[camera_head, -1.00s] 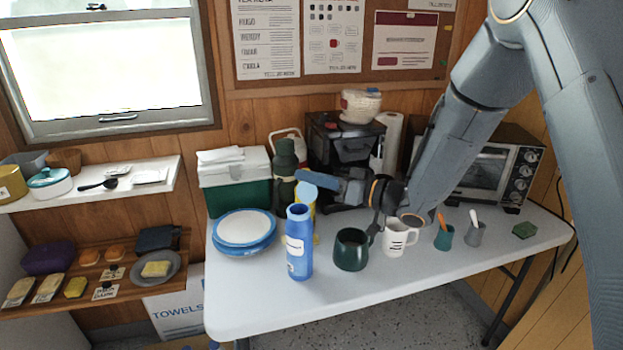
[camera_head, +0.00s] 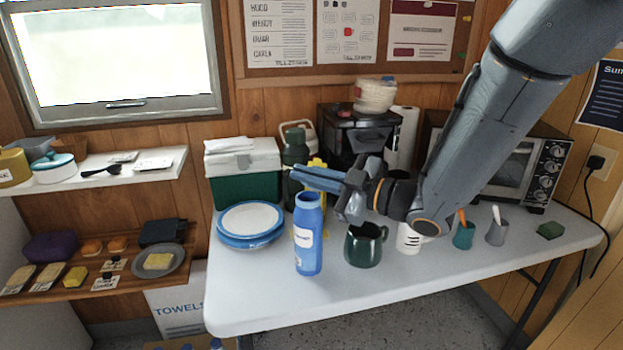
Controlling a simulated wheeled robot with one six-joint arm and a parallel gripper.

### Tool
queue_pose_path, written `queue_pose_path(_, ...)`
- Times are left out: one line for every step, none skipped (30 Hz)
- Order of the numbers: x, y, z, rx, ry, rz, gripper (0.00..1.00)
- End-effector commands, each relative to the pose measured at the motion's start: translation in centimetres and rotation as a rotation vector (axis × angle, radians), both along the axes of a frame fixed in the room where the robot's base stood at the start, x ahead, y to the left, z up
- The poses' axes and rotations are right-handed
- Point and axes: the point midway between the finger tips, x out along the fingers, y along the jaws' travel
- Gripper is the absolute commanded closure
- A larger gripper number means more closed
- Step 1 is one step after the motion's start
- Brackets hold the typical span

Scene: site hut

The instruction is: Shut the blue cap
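The blue bottle (camera_head: 308,255) with a white label stands upright on the white table, left of the green mug. Its blue neck and top rim (camera_head: 307,200) face up. No raised cap shows clearly now; my gripper covers the area just above and behind the rim, so I cannot tell how the cap sits. My gripper (camera_head: 298,172) reaches in from the right with its fingers pointing left, just above the bottle's top. I cannot tell whether the fingers touch the bottle or how far apart they are.
A dark green mug (camera_head: 364,246), a white mug (camera_head: 408,240) and two small cups stand to the right. Stacked blue-rimmed plates (camera_head: 249,219) lie left. A green cooler (camera_head: 243,188), a dark green flask (camera_head: 294,150) and a yellow object (camera_head: 318,163) are behind. The front table strip is clear.

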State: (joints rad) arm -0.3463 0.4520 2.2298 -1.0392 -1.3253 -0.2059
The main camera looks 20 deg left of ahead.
Motion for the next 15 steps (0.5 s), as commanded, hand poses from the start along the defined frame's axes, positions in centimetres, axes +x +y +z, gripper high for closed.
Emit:
queue_pose_path(-0.2,0.1,-0.6,-0.010,-0.044,0.001,1.00)
queue_pose_path(-0.4,0.1,-0.7,-0.017,-0.072,0.001,1.00)
queue_pose_path(-0.6,0.2,-0.8,-0.026,-0.109,0.001,1.00)
queue_pose_path(-0.7,0.2,-1.0,-0.032,-0.136,0.001,1.00)
queue_pose_path(-0.8,0.3,-1.1,-0.040,-0.163,0.001,1.00)
queue_pose_path(-0.9,0.3,-1.3,-0.048,-0.201,0.000,1.00)
queue_pose_path(-1.1,0.3,-1.4,-0.055,-0.229,0.000,1.00)
queue_pose_path(-1.2,0.3,-1.6,-0.061,-0.255,0.000,1.00)
queue_pose_path(-1.4,0.4,-1.8,-0.069,-0.291,0.000,1.00)
queue_pose_path(-1.5,0.4,-1.9,-0.075,-0.317,0.000,1.00)
queue_pose_path(-1.6,0.4,-2.0,-0.081,-0.344,0.000,1.00)
queue_pose_path(-1.7,0.5,-2.2,-0.089,-0.377,0.000,1.00)
queue_pose_path(-1.8,0.5,-2.3,-0.095,-0.402,0.000,1.00)
queue_pose_path(-1.9,0.5,-2.5,-0.102,-0.424,0.001,1.00)
queue_pose_path(-2.0,0.5,-2.6,-0.109,-0.453,0.001,1.00)
